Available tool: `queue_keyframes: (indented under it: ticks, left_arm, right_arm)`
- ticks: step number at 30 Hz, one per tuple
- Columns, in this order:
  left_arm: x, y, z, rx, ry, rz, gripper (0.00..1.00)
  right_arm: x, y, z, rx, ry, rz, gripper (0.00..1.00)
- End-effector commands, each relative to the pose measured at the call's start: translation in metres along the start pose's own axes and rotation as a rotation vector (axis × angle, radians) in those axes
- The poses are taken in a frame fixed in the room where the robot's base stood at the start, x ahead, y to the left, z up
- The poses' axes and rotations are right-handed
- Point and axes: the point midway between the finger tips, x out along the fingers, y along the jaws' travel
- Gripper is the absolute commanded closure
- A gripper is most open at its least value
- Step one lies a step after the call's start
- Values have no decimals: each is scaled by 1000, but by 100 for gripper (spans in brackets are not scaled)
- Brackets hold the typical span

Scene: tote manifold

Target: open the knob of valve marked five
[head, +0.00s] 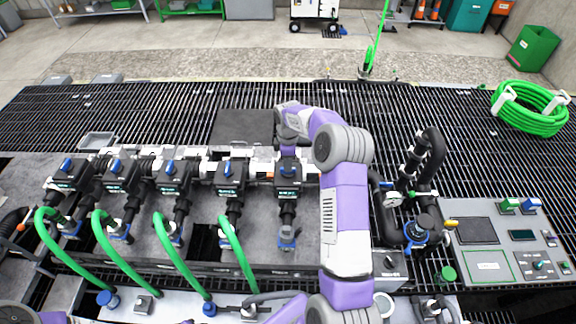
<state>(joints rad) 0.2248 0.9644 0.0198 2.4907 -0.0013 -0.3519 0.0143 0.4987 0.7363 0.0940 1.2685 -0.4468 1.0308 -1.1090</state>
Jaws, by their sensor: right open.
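A row of black valve units stands on the manifold. The fifth from the left (288,176) is the one under my right gripper; its small label is too small to read. My right gripper (289,153) points down over the top of this unit, open, with the arm reaching in from the lower right. The gripper hides the knob, so I cannot tell its position or whether the fingers touch it. The other units (228,176) carry blue knobs on top. My left gripper is not in view.
Green hoses (179,256) run from the other four units toward the front. Black piping (412,190) and a control panel (497,241) stand right of my arm. A coiled green hose (530,108) lies on the grating at the back right. The grating behind is mostly clear.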

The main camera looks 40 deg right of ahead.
Motion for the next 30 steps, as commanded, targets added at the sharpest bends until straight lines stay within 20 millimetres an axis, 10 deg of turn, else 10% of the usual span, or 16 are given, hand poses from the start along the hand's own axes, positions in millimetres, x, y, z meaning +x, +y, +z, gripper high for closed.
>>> queue_keyframes:
  ticks: [9,30]
  left_arm:
    - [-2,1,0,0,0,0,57]
    - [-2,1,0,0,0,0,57]
  right_arm:
    - [-39,0,0,0,1,0,58]
    - [-40,0,0,0,0,-1,58]
